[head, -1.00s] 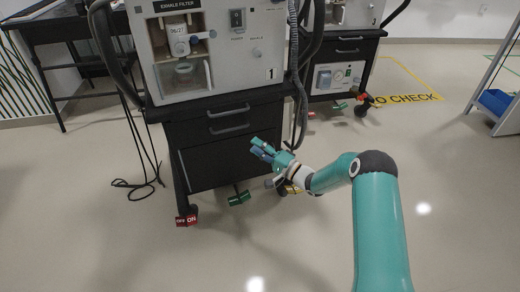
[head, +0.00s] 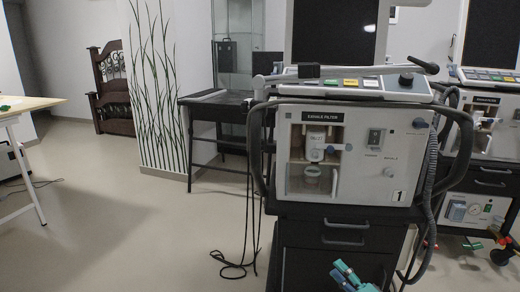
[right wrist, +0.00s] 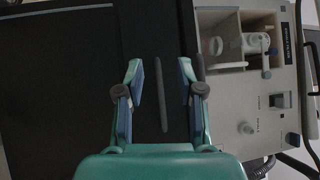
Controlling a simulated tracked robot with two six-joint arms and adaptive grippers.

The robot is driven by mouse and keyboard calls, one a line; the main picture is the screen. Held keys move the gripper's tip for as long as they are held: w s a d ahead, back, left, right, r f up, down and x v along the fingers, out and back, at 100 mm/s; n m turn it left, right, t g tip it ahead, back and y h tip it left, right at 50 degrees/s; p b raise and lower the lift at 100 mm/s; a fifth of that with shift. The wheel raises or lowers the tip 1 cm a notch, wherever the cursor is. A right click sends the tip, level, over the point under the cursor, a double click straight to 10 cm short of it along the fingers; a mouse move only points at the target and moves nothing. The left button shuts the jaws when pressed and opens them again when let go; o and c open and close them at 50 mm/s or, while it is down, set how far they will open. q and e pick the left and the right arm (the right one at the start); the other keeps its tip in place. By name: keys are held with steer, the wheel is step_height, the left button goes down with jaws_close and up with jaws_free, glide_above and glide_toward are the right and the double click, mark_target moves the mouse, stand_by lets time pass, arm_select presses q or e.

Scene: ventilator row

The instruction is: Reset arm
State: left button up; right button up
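My right gripper (head: 346,272) shows at the bottom edge of the head view, in front of the dark drawer cart under ventilator 1. In the right wrist view my right gripper (right wrist: 160,85) is open, its two teal and blue fingers apart with nothing held between them. A grey drawer handle (right wrist: 164,98) of the cart shows beyond the gap, and I cannot tell the distance. Most of my right arm is below the head view. My left gripper is not in view.
Ventilator 1 (head: 357,150) stands on its dark cart (head: 345,258) at right, with a second ventilator (head: 490,135) beside it. A black table (head: 205,118) stands behind left, with black cables (head: 250,215) hanging to the floor. Floor at left is open.

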steer(key=s+a+f+g+h, duration=0.4)
steer(key=s+a+f+g, duration=0.4)
steer(key=s+a+f, duration=0.55)
steer(key=s+d+f+n+g+h, duration=0.1)
steer(key=s+f+n+g, duration=0.35)
steer(key=s, duration=0.75)
steer(key=s+f+n+g+h, duration=0.1)
steer(key=s+f+n+g, duration=0.35)
steer(key=s, duration=0.65)
step_height(320, 180, up, 37)
steer(key=p, duration=3.8)
steer(key=shift+r+n, duration=0.2)
steer(key=shift+n, duration=0.1)
